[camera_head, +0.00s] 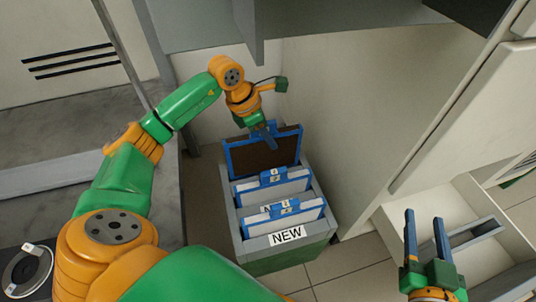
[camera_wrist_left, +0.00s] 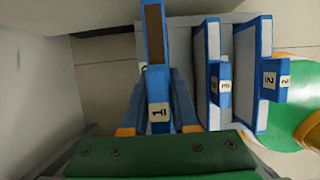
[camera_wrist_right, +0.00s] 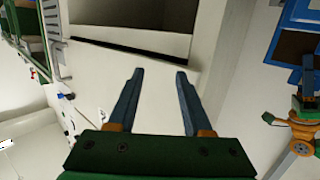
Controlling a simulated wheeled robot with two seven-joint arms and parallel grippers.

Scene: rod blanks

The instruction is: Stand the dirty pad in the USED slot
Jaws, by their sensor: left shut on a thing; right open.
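The dirty pad (camera_head: 262,153), a brown panel in a blue frame, stands upright at the back of a grey-green box (camera_head: 285,262) labelled NEW. My left gripper (camera_head: 266,134) is shut on its top tab. The left wrist view shows this tab (camera_wrist_left: 158,115), marked 1, between the fingers. The pad rises above the pads in front; I cannot tell whether its lower edge is clear of the box. Two white pads (camera_head: 272,184) with blue frames and numbered tabs stand in front of it. My right gripper (camera_head: 424,216) is open and empty. I see no USED label.
A white unit (camera_head: 408,228) with a grey-edged slot opening (camera_head: 478,232) is at the right, beside my right gripper. A pale cabinet wall (camera_head: 345,120) rises just right of the box. A grey counter (camera_head: 60,125) is at the left. Tiled floor shows around the box.

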